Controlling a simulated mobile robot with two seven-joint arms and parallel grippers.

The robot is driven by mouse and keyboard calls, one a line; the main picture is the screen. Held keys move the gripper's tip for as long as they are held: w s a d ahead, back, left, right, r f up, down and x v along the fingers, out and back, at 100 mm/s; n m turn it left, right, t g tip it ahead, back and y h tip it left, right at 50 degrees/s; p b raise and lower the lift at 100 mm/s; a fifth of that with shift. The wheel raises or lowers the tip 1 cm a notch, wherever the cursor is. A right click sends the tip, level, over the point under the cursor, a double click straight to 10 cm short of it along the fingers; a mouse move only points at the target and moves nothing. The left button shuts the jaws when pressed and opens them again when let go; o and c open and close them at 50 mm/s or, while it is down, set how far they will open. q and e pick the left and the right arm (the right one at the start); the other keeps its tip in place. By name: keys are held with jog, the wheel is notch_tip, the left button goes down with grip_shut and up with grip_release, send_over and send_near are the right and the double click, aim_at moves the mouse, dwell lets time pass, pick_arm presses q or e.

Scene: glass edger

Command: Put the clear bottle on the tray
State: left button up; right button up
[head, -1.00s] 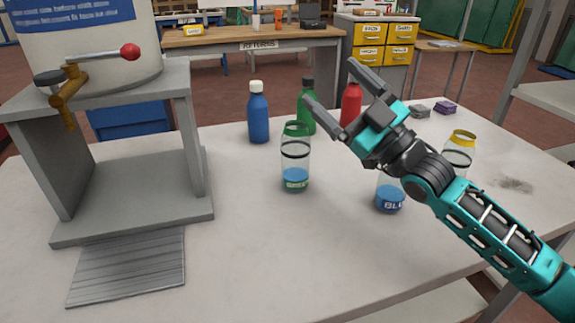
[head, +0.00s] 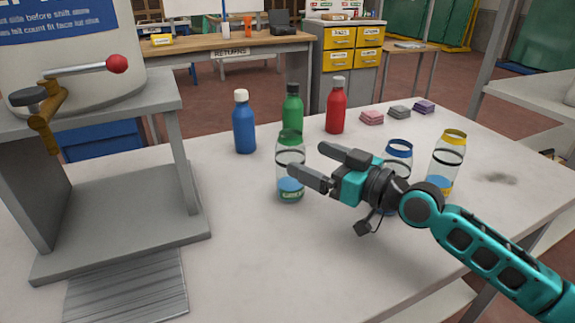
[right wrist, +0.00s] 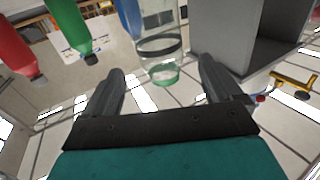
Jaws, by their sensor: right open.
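A clear bottle with a green rim, a black band and blue liquid low inside (head: 290,155) stands upright on the table. It also shows in the right wrist view (right wrist: 160,47), upside down, ahead of and between the fingers. My right gripper (head: 308,160) is open and empty, its fingertips close to this bottle's right side; I cannot tell whether they touch. Two more clear bottles stand to the right, one blue-rimmed (head: 398,152) and partly hidden by my gripper, one yellow-rimmed (head: 447,155). A grey ridged plate (head: 130,290), perhaps the tray, lies at front left. My left gripper is not in view.
Blue (head: 244,125), green (head: 292,107) and red (head: 335,108) bottles stand behind. Sponge-like blocks (head: 399,112) lie back right. The table's front middle is clear.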

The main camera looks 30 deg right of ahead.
aim_at(303, 156)
jog(key=shift+w+a+r, duration=0.1)
jog(key=shift+w+a, duration=0.05)
jog(key=shift+w, duration=0.15)
jog(key=shift+w+a, duration=0.2)
jog(key=shift+w, duration=0.1)
jog(key=shift+w+a, duration=0.1)
jog(key=shift+w, duration=0.2)
jog(key=shift+p+x, duration=0.5)
jog(key=shift+x, duration=1.65)
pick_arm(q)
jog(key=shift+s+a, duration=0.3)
